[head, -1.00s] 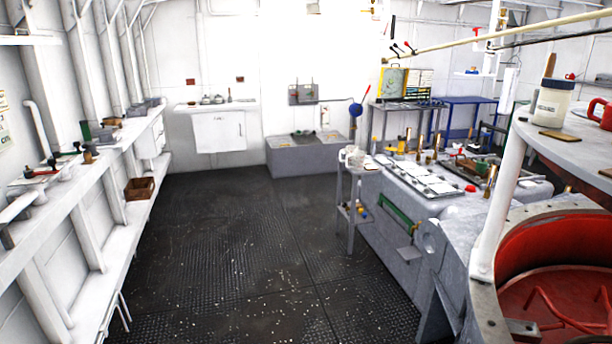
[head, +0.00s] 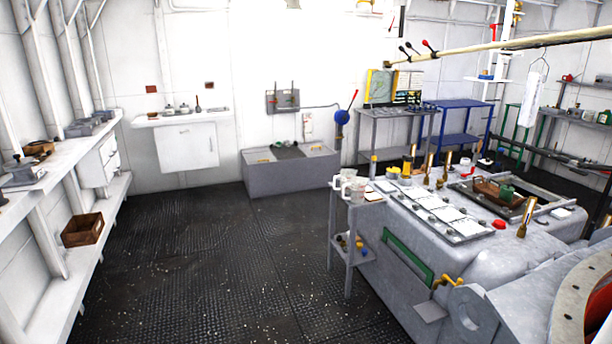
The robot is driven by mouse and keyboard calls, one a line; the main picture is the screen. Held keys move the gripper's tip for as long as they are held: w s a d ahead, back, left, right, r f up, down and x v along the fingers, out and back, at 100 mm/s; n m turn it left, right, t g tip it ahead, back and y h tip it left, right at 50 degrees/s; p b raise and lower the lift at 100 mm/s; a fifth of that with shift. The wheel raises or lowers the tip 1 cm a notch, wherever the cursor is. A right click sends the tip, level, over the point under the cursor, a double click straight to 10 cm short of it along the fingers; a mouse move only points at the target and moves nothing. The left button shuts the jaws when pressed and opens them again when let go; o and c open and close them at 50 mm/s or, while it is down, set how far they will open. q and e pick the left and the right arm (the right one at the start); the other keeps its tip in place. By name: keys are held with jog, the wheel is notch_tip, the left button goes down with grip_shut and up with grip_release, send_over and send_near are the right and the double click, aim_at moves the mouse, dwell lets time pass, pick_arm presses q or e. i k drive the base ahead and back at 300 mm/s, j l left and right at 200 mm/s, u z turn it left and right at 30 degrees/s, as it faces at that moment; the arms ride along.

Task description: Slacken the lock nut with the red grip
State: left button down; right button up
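I cannot make out a lock nut for certain at this distance. A blue round fitting (head: 341,117) with a red lever (head: 353,99) stands by the back wall, right of the grey tank. A red cap (head: 499,224) sits on top of the large grey machine (head: 480,262) at the right. A red-tipped lever (head: 428,45) stands with black-tipped ones near the long pale bar. Neither of my grippers is in view.
Dark riveted floor (head: 200,270) is open in the middle. A long shelf bench (head: 90,215) with a wooden crate (head: 82,230) runs along the left. The grey tank (head: 290,172) and a white sink cabinet (head: 187,146) stand at the back. A small trolley (head: 350,225) stands against the machine.

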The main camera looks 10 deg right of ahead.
aim_at(425, 42)
jog(key=i+l+z, duration=0.15)
jog(key=i+z, duration=1)
jog(key=i+j+z, duration=0.35)
jog(key=i+l+z, duration=0.15)
jog(key=i+z, duration=0.2)
jog(key=i, duration=0.3)
